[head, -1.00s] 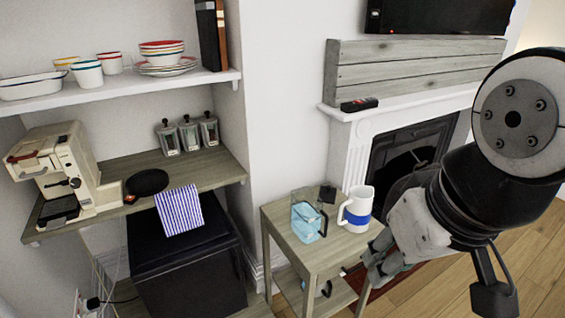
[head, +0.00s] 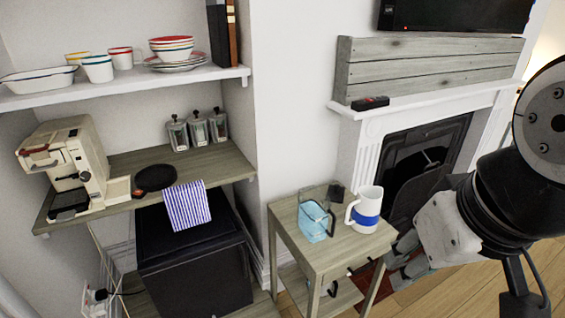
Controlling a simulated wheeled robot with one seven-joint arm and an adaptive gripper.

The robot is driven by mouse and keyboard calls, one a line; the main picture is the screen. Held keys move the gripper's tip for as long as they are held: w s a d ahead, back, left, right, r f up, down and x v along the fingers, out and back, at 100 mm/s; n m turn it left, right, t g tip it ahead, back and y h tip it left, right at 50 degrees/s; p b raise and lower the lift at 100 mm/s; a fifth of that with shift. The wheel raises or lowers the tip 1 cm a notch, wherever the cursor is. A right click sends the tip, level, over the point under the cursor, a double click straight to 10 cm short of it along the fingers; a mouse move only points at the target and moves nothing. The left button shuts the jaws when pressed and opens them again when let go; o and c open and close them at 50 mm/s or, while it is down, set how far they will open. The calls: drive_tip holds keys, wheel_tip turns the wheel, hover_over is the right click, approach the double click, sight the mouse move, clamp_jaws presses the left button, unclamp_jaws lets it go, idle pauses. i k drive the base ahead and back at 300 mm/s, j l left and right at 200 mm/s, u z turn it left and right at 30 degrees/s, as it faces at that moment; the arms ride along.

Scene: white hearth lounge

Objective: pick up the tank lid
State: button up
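A clear tank with blue-tinted contents (head: 314,222) stands on the small wooden side table (head: 345,250). A small dark piece (head: 336,191) is just behind it to the right; it looks like the tank lid, but it is too small to be sure. A white mug with a blue band (head: 366,212) stands right of the tank. My gripper (head: 405,258) is beyond the table's right edge, apart from the tank and the dark piece. My arm partly hides it, and its opening is unclear.
A coffee machine (head: 68,165), a round black item (head: 155,177) and several jars are on the left counter (head: 120,165). A striped cloth (head: 187,205) hangs over a black cabinet (head: 195,260). The fireplace (head: 425,165) is behind the table. Wood floor is open at right.

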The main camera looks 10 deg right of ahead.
sight(337, 192)
drive_tip(key=i+l, duration=0.2)
drive_tip(key=i+l+u, duration=0.1)
drive_tip(key=l, duration=0.35)
drive_tip(key=i+l, duration=0.3)
drive_tip(key=i+l+u, duration=0.1)
drive_tip(key=l, duration=0.25)
drive_tip(key=i+l, duration=0.3)
drive_tip(key=i+l+u, duration=0.1)
drive_tip(key=l, duration=0.3)
drive_tip(key=i, duration=0.05)
